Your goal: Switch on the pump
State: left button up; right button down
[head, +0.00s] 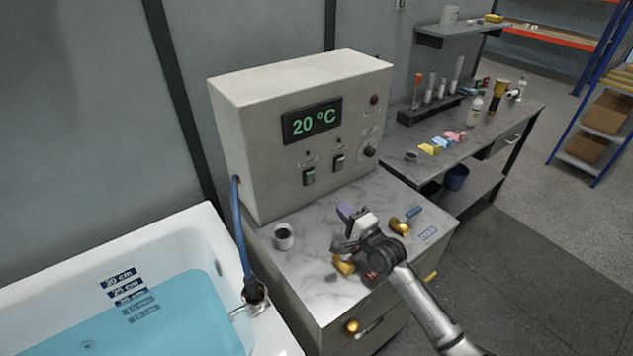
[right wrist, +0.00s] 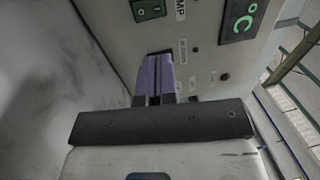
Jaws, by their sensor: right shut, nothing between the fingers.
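The control box (head: 300,131) stands on the marble-topped cabinet in the head view. Its front has a left rocker switch (head: 309,177) and a right rocker switch (head: 338,162). In the right wrist view, a green-faced switch (right wrist: 148,9) sits beside a label reading PUMP (right wrist: 181,8). I cannot tell whether it is on. My right gripper (head: 346,211) is in front of and below the panel, apart from it. Its purple fingertips (right wrist: 158,78) are shut and empty, partly covering a dark part of the panel in the wrist view. My left gripper is not in view.
The box also has a display reading 20 °C (head: 312,121), a red lamp (head: 374,99) and a black knob (head: 370,151). A white cup (head: 283,237) stands left on the cabinet. A blue hose (head: 240,230) runs beside the box to the water-filled bathtub (head: 215,225).

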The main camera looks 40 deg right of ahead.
aim_at(312, 174)
jog(key=w, duration=0.4)
jog(key=w+r+b, duration=0.1)
jog(key=w, duration=0.3)
jog(key=w+b, duration=0.1)
jog(key=w, duration=0.4)
jog(key=shift+d+r, duration=0.3)
jog(key=shift+r, duration=0.1)
jog(key=shift+r, duration=0.2)
jog(key=shift+w+f+g+p, duration=0.2)
jog(key=shift+g+p, duration=0.1)
jog(key=shift+p, duration=0.35)
jog(key=shift+s+r+p, duration=0.2)
jog(key=shift+r+p, duration=0.05)
jog(key=shift+p, duration=0.2)
jog(key=s+r+p, duration=0.1)
jog(key=s+p, duration=0.2)
jog(key=s, duration=0.8)
jog(key=s+a+r+p, duration=0.1)
jog(key=s+r+p, duration=0.1)
jog(key=s, duration=1)
jog(key=shift+s+p, duration=0.2)
jog(key=shift+p, duration=0.35)
jog(key=shift+r, duration=0.1)
